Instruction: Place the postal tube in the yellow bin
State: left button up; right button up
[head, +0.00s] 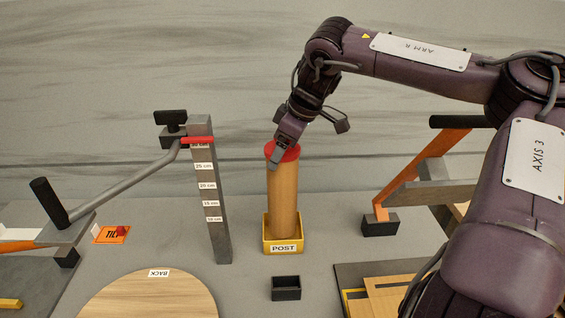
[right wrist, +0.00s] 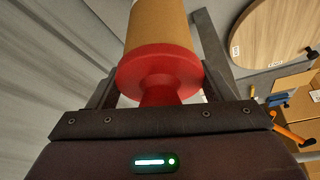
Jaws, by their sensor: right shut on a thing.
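The postal tube (head: 283,202) is a tall tan cylinder with a red cap. In the head view it stands upright, with its lower end inside the yellow bin (head: 284,248) labelled POST. My right gripper (head: 281,158) is at the red cap on top of the tube, shut on it. In the right wrist view the tube (right wrist: 160,30) runs away from the jaws, and its red cap (right wrist: 160,72) sits between the fingers. Whether the tube's bottom rests on the bin floor is hidden by the bin's front wall. My left gripper is not in view.
A grey post with height labels (head: 207,190) and a lever (head: 130,185) stand left of the bin. A small black box (head: 286,288) is in front of it. A round wooden board (head: 150,297) lies front left. An orange-and-grey fixture (head: 425,180) stands to the right.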

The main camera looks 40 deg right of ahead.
aim_at(282, 182)
notch_tip(282, 182, down, 4)
jog(key=shift+p, duration=0.45)
jog(key=shift+f, duration=0.2)
jog(key=o, duration=1.4)
jog(key=shift+f, duration=0.1)
